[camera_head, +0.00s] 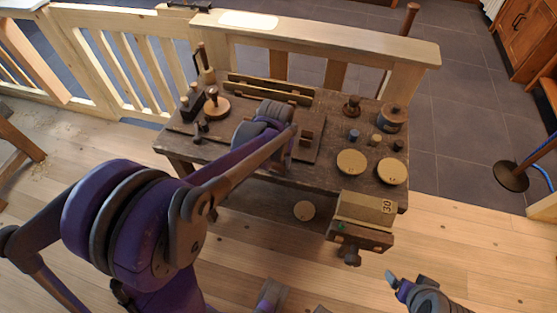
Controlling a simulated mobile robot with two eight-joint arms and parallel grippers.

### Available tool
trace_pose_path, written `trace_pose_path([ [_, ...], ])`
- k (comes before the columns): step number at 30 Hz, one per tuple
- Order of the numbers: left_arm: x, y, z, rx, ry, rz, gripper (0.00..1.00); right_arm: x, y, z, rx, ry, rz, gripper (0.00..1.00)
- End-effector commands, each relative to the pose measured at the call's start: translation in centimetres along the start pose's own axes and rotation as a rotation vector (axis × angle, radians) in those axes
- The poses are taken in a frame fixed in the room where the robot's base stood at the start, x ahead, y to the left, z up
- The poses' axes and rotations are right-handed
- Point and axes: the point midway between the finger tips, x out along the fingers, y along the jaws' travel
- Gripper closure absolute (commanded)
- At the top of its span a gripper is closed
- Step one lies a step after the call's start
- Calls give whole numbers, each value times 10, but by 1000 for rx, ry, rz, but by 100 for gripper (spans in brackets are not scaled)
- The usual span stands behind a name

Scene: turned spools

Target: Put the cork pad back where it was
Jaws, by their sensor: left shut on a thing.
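Two round tan pads lie on the dark workbench (222,148), one pad (352,162) left of the other (392,171). I cannot tell which of these is cork. My left arm reaches in from the left over the bench. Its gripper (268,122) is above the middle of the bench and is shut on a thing. The wrist and forearm hide its fingers and what they hold. My right gripper (408,284) is low at the right, in front of the bench; its jaw opening is unclear.
A tan block marked 30 (366,208) sits at the bench's front right. Wooden knobs (352,105), a round pot (392,117) and small pegs stand at the right. A knobbed disc (212,104) is at the left. A wooden railing (320,38) runs behind.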

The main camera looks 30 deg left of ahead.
Motion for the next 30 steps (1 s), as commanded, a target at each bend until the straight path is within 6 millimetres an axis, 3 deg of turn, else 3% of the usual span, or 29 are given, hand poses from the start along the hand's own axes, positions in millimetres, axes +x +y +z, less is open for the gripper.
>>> trace_pose_path([
  [4,4,0,1,0,0,0,100,3,0,2,0,-1,0,12],
  [5,3,0,0,0,0,0,39,2,0,2,0,-1,0,12],
  [9,3,0,0,0,0,0,14,2,0,1,0,-1,0,12],
  [20,-2,0,0,0,0,0,14,-1,0,-1,0,0,0,12],
  [23,-14,0,0,0,0,0,14,-2,0,-2,0,1,0,12],
  [30,-66,0,0,0,0,0,14,-10,0,-6,0,4,0,12],
])
